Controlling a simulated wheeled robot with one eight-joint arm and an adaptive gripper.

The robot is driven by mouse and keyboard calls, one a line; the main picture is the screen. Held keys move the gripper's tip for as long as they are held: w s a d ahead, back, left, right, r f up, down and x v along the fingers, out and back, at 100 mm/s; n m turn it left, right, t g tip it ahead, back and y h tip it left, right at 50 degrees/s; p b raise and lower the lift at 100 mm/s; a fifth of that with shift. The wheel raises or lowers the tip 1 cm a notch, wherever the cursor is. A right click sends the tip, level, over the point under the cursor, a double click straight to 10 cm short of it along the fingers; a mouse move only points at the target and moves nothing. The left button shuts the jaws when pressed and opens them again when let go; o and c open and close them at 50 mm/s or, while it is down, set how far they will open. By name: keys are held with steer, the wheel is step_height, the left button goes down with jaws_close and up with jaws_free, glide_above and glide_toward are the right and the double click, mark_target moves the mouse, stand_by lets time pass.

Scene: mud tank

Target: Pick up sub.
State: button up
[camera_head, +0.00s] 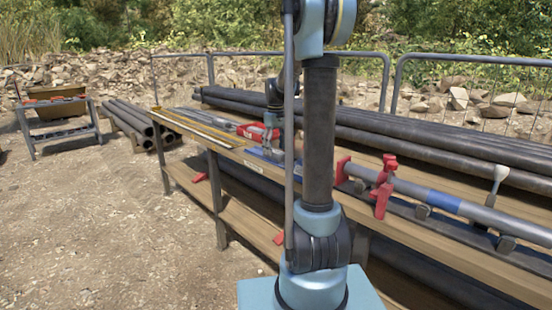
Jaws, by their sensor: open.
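I cannot tell for certain which piece is the sub. A long grey tube with a blue band (444,200) lies along the right part of the wooden bench (222,141), with red clamp parts (384,177) around its left end. A small red piece (254,131) lies on the bench just left of my gripper. My gripper (268,148) is small in view, pointing down over the bench top above a blue item (262,157). It is open, with nothing seen in it. My own arm column hides the bench just right of it.
Long dark pipes (436,134) lie behind the bench, with a metal fence (390,70) and rubble beyond. Long yellow and grey rods (192,124) lie on the bench's left end. Stacked pipes (130,119) and a small rack (58,115) stand left. Ground at front left is clear.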

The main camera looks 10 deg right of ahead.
steer(key=shift+f, duration=0.8)
jaws_close()
steer(key=shift+d+r, duration=0.1)
steer(key=shift+r, duration=0.05)
